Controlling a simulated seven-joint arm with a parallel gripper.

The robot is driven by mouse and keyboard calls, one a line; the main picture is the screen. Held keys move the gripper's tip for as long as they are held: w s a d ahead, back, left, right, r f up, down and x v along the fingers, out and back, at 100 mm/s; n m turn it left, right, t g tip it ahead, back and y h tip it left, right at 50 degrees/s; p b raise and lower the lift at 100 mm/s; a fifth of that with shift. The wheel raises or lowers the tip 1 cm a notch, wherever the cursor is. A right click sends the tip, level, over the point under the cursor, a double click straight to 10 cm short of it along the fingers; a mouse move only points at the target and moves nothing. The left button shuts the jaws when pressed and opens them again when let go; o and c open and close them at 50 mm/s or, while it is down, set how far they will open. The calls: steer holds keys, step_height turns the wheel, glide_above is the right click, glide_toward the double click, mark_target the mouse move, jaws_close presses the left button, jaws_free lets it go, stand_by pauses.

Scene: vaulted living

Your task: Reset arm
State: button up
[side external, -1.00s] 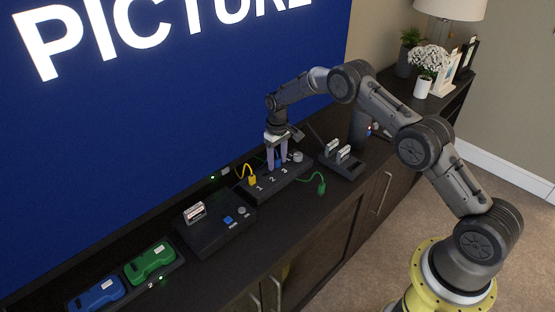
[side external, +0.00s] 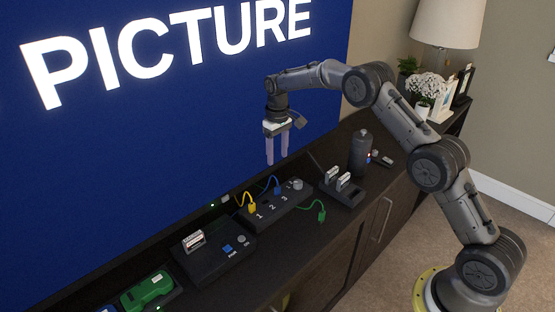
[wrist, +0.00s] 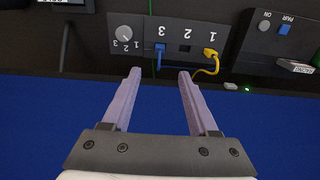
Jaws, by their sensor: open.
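My gripper (side external: 277,162) hangs in the air above the back of the cabinet, fingers pointing down. It is open and empty; in the wrist view its two fingers (wrist: 160,74) stand apart with nothing between them. Below is a black box numbered 1, 2, 3 (side external: 262,222), also in the wrist view (wrist: 173,27). A yellow plug (wrist: 209,53) sits at 1 and a blue plug (wrist: 160,47) at 3; the middle socket at 2 looks empty. A grey dial (wrist: 124,33) is at the box's end. The fingers are clear of the box and plugs.
A green plug (side external: 322,216) on a cable lies at the cabinet's front. A black unit with blue button (side external: 228,249), a green device (side external: 147,290), a small holder (side external: 341,190) and a dark cylinder (side external: 360,153) stand nearby. The large blue screen (side external: 170,120) is close behind.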

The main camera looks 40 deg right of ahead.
steer(key=s+a+r+t, duration=0.2)
steer(key=s+r, duration=0.1)
steer(key=r, duration=0.8)
steer(key=s+a+r+t, duration=0.15)
steer(key=s+r, duration=0.25)
steer(key=r, duration=0.7)
steer(key=s+a+r+t, duration=0.1)
steer(key=s+a+r, duration=0.1)
steer(key=s+r, duration=0.55)
steer(key=s+a+f+t, duration=0.1)
steer(key=s+a+t, duration=0.1)
steer(key=s, duration=1.6)
steer(key=s+f, duration=0.9)
steer(key=f, duration=0.1)
steer(key=shift+s+g, duration=0.3)
steer(key=shift+g, duration=0.15)
